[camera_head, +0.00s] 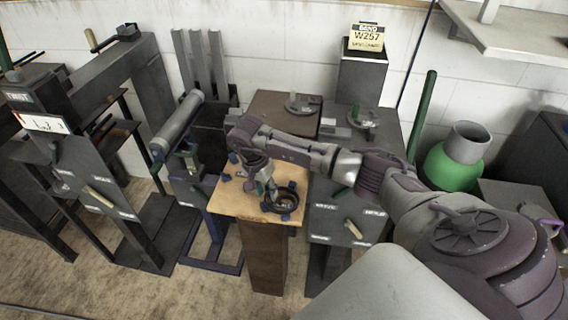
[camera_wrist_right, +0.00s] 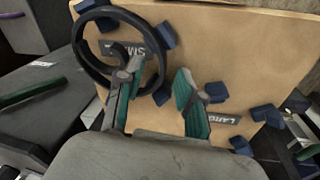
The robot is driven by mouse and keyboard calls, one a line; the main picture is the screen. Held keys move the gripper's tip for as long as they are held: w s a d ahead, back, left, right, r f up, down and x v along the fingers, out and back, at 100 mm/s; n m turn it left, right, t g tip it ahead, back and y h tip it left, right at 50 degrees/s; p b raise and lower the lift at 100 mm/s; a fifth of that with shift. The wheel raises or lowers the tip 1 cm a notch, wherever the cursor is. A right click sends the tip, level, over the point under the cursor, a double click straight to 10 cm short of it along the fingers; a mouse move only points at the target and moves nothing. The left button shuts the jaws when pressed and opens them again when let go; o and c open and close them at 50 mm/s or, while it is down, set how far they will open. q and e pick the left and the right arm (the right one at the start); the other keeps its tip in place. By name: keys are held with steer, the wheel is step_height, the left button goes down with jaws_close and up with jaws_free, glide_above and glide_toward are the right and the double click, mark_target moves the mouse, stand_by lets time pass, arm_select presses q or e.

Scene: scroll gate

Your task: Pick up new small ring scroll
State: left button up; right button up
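A dark ring (camera_head: 296,201), taken as the small ring scroll, lies on a wooden-topped stand (camera_head: 232,204) among blue blocks. It also shows in the right wrist view (camera_wrist_right: 83,60), around a label that reads "SM" and is partly covered. My right gripper (camera_head: 266,187) is low over the stand at the ring. In the wrist view the gripper (camera_wrist_right: 156,78) is open. One finger appears over the ring's inside and the other outside it, with part of the rim between them in the picture. Whether either finger touches the ring cannot be told. My left gripper is not in view.
Blue blocks (camera_wrist_right: 267,115) surround an empty spot with a "LARG" label (camera_wrist_right: 210,117) on the same board. Dark machine cabinets stand right behind and beside the stand. A grey roller machine (camera_head: 178,124) is at the left. A green canister (camera_head: 452,170) stands at the right.

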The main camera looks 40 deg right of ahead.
jaws_close()
steer(key=shift+r, duration=0.15)
